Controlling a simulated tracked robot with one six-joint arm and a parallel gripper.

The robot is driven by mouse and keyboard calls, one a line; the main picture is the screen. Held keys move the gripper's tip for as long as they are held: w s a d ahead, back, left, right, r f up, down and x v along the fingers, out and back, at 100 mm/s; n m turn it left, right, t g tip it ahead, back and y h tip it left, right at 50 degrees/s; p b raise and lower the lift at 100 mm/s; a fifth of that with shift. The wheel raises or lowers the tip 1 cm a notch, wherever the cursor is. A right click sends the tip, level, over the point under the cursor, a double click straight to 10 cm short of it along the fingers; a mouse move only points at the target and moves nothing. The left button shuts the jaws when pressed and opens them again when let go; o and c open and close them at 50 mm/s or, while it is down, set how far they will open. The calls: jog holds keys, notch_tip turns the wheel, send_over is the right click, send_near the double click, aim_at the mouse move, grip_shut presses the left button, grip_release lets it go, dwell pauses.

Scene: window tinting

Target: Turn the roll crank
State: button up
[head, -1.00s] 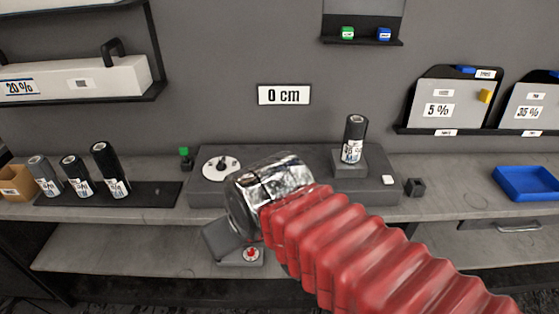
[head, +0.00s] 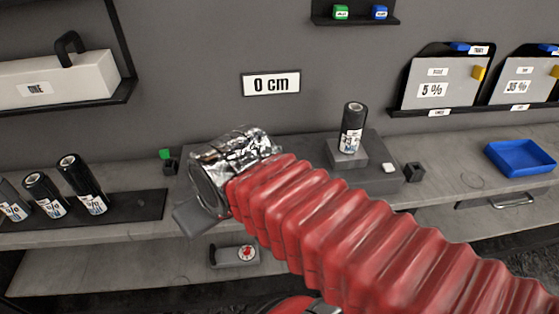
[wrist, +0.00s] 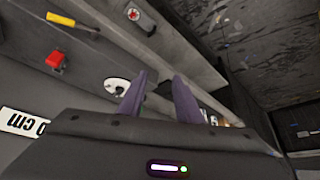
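The likely roll crank is a white disc with a small dark knob (wrist: 117,86). It shows in the wrist view, left of my fingers on the grey bench unit, partly behind the left finger. In the head view my silver wrist covers the spot where it was. The grey bench unit (head: 378,182) carries a dark film roll (head: 352,128) upright on a raised block. The sign above reads 0 cm (head: 271,84). My gripper (wrist: 161,76) has its two purple fingers apart with nothing between them. It appears apart from the disc.
Several dark rolls (head: 82,185) stand on a black mat at the left. A green button on a dark block (head: 168,160) is beside the unit. A blue tray (head: 520,158) lies at the right. A box with a red dial (head: 235,254) sits on the lower shelf.

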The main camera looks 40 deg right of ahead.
jog(key=shift+o, duration=1.4)
jog(key=shift+w+d+r, duration=0.1)
jog(key=shift+w+d, duration=0.05)
jog(key=w+d+r+m+g+h, duration=0.1)
jog(key=w+d+m, duration=0.1)
jog(key=d, duration=1)
jog(key=w+d+r+m+h, duration=0.1)
jog(key=w+d+m, duration=0.2)
jog(key=d, duration=0.8)
jog(key=shift+d+r+m+g+h, duration=0.3)
jog(key=shift+d+m+g, duration=0.1)
jog(key=shift+m, duration=0.6)
jog(key=shift+w+f, duration=0.1)
jog(key=shift+f, duration=0.1)
jog(key=x, duration=1.3)
jog(key=shift+f, duration=0.25)
jog(key=shift+c, duration=0.2)
grip_shut()
